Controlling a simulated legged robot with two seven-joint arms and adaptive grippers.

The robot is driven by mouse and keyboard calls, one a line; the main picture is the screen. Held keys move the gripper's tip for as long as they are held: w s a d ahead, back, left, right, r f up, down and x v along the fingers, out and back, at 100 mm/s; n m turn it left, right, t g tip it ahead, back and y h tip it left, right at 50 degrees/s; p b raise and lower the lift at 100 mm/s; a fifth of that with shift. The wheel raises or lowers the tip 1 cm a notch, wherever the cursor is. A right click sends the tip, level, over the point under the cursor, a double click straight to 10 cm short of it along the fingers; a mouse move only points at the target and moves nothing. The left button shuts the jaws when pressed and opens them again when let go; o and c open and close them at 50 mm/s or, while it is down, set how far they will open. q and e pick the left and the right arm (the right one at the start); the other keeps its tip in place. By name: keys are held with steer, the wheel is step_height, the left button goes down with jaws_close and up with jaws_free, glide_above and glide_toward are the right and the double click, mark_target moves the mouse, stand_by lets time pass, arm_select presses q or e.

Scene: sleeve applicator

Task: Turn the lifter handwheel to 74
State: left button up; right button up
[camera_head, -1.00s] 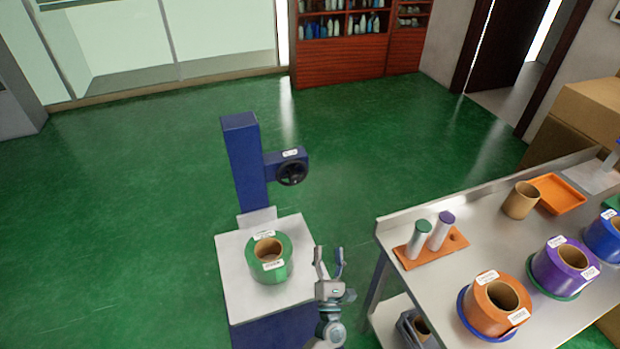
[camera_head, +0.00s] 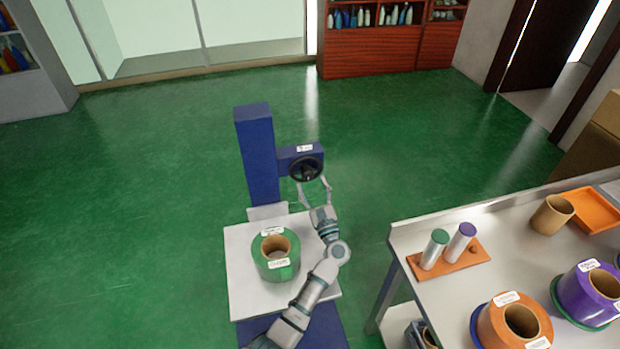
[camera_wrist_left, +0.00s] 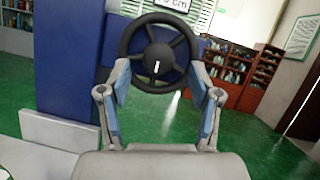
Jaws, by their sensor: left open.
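The black handwheel (camera_head: 305,168) is on the side arm of the blue lifter column (camera_head: 257,155). In the left wrist view the handwheel (camera_wrist_left: 158,52) fills the upper middle, with a white mark near its hub. A white label (camera_wrist_left: 176,4) above it is cut off and reads only "cm"; the value cannot be read. My left gripper (camera_head: 313,192) is open just below and in front of the wheel. In the left wrist view its fingers (camera_wrist_left: 160,88) stand apart at the wheel's lower rim; contact cannot be told. My right gripper is not in view.
A green roll (camera_head: 276,254) sits on the lifter's white platform (camera_head: 245,300), beside my left arm. At right a steel table (camera_head: 480,225) carries an orange holder with two cylinders (camera_head: 448,259), rolls and an orange tray. Green floor is open behind the lifter.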

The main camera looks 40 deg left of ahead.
mark_target(309, 177)
arm_select(q)
steer(key=shift+x, duration=1.15)
steer(key=shift+w+a, duration=0.2)
steer(key=shift+a, duration=0.3)
steer(key=shift+d+r, duration=0.1)
steer(key=shift+d, duration=0.1)
steer(key=c, duration=1.1)
steer(key=shift+c, duration=0.2)
steer(key=shift+r+m, duration=0.1)
steer(key=shift+m, duration=0.2)
